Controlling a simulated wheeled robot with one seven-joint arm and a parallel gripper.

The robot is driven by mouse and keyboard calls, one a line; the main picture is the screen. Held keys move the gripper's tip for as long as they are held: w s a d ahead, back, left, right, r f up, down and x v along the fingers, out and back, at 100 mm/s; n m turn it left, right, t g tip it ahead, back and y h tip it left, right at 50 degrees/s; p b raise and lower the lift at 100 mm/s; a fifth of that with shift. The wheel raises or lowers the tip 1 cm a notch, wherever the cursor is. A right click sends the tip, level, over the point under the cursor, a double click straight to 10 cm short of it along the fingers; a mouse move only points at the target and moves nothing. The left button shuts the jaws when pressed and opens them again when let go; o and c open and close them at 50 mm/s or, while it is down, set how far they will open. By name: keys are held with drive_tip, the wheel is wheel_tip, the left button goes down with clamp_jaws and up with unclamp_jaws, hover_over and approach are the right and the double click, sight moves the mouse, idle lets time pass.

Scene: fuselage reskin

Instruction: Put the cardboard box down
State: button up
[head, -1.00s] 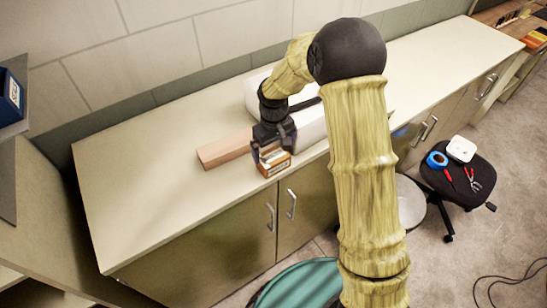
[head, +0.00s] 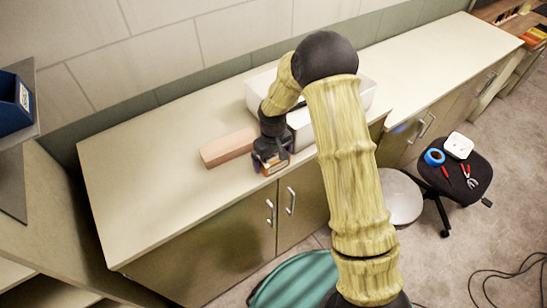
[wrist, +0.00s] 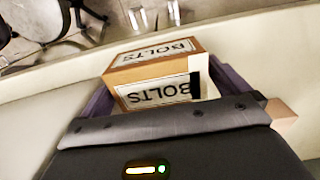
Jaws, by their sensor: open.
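The cardboard box (head: 273,168) is small and orange-brown. In the wrist view the box (wrist: 158,68) carries white "BOLTS" labels. It appears to rest on the pale countertop (head: 160,170), close to the front edge. My gripper (head: 271,158) is directly over it, pointing down. In the wrist view the dark purple fingers of my gripper (wrist: 155,95) are open, one on each side of the box. The near part of the box is hidden by the gripper body, and I cannot tell whether a finger still touches it.
A pinkish wooden block (head: 228,147) lies just left of the box. A white bin (head: 301,122) stands behind my arm. A stool (head: 464,175) with tape and pliers is at the right. The counter's left part is clear.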

idle(0.4)
drive_tip(key=shift+w, duration=0.1)
drive_tip(key=c, duration=1.3)
drive_tip(key=shift+o, duration=0.2)
drive_tip(key=shift+w+d+r, duration=0.1)
drive_tip(key=shift+r, duration=0.1)
wheel_tip(320, 180, up, 18)
drive_tip(key=b, duration=0.6)
drive_tip(key=shift+f, duration=0.15)
drive_tip(key=shift+s, duration=0.25)
